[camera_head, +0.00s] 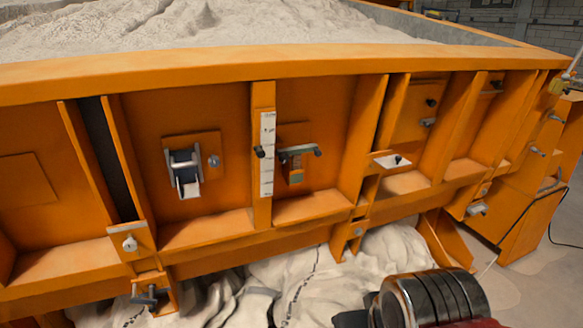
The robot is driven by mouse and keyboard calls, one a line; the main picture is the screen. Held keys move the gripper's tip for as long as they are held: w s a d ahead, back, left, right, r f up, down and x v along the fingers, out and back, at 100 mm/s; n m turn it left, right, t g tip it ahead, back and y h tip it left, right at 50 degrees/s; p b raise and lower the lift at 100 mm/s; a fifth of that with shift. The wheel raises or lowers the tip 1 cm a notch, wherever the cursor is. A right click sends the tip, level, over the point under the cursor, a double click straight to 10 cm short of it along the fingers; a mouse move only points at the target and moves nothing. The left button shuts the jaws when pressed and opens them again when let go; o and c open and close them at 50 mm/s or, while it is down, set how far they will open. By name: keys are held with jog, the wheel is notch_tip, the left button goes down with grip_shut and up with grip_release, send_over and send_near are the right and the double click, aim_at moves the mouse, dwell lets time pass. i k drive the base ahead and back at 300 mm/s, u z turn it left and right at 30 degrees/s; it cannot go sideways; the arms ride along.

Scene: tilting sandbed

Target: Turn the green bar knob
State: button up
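No green bar knob stands out clearly. Under a dark grey handle (300,151) on the middle orange panel sits a small part (296,172) with a hint of green; it is too small to tell what it is. Several other small knobs and handles are on the orange sandbed wall, such as a grey T-shaped one (147,296) low at the left. A banded metal cylinder with dark and red parts at the bottom right seems to be part of my arm. My gripper's fingers are not in view.
The orange sandbed (190,78) has upright ribs and a ledge that stick out. A white scale strip (267,150) and a grey latch (186,172) are on its wall. Pale draped cloth (330,275) lies below. Grey floor (535,275) is open at the right, with a black cable.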

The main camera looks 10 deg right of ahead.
aim_at(284, 158)
jog(key=u, duration=0.55)
jog(key=k, duration=0.65)
jog(key=u, duration=0.5)
jog(key=i, duration=1)
